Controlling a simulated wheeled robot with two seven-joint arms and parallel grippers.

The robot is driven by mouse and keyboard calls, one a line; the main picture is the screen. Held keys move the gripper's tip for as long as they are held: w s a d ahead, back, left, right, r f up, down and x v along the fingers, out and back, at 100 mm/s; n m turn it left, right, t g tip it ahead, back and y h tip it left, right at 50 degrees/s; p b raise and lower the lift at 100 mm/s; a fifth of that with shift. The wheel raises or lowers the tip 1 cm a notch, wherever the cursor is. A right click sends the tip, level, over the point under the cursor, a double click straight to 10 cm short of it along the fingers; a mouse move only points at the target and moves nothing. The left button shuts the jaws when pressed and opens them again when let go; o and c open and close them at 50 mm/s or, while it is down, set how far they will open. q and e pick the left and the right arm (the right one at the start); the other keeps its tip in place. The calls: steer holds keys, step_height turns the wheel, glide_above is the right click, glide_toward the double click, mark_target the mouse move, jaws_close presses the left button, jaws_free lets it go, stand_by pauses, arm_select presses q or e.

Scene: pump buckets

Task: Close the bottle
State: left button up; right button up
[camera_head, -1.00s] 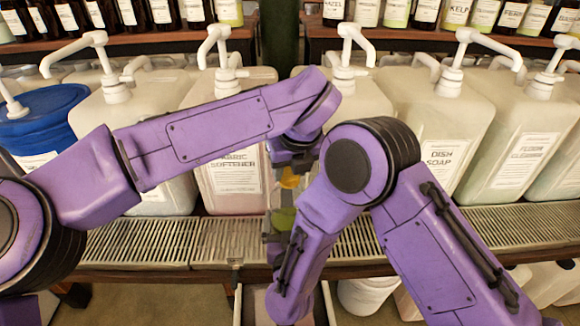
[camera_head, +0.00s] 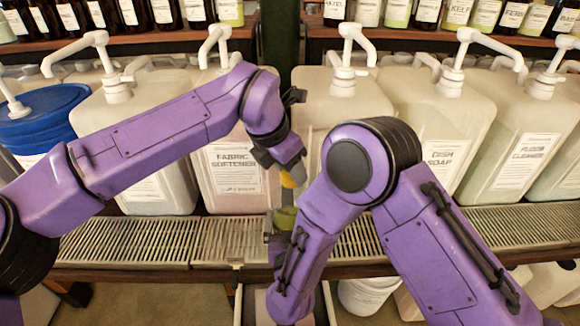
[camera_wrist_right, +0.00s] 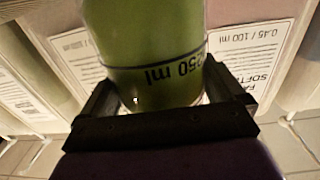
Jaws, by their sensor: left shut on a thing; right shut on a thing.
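A green bottle (camera_wrist_right: 150,50) with a "250 ml" mark fills the upper middle of the right wrist view. My right gripper (camera_wrist_right: 158,88) is shut around it, with one finger on each side. In the head view, part of the bottle (camera_head: 285,218) shows above the drip grate, mostly hidden by my right arm. My left gripper (camera_head: 290,166) is above the bottle, pointing down, shut on a small orange-yellow cap (camera_head: 293,178). The cap appears above the bottle's top with a gap between them. The bottle's mouth is too small to make out.
Large pump containers stand behind, among them fabric softener (camera_head: 237,180) and dish soap (camera_head: 445,115). A blue-lidded bucket (camera_head: 45,118) is at left. A slotted metal grate (camera_head: 140,240) runs along the front. Bottles line the shelf above.

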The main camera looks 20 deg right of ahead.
arm_select(q)
steer(key=shift+s+d+m+g, duration=0.1)
steer(key=shift+s+m+g, duration=0.15)
steer(key=shift+m, duration=0.35)
arm_select(e)
steer(key=shift+a, duration=0.15)
arm_select(q)
steer(key=o, duration=1.2)
steer(key=shift+o, duration=0.2)
steer(key=shift+w, duration=0.1)
steer(key=shift+r, duration=0.25)
steer(key=v, duration=1.1)
steer(key=shift+a+r, duration=0.2)
steer(key=shift+a, duration=0.1)
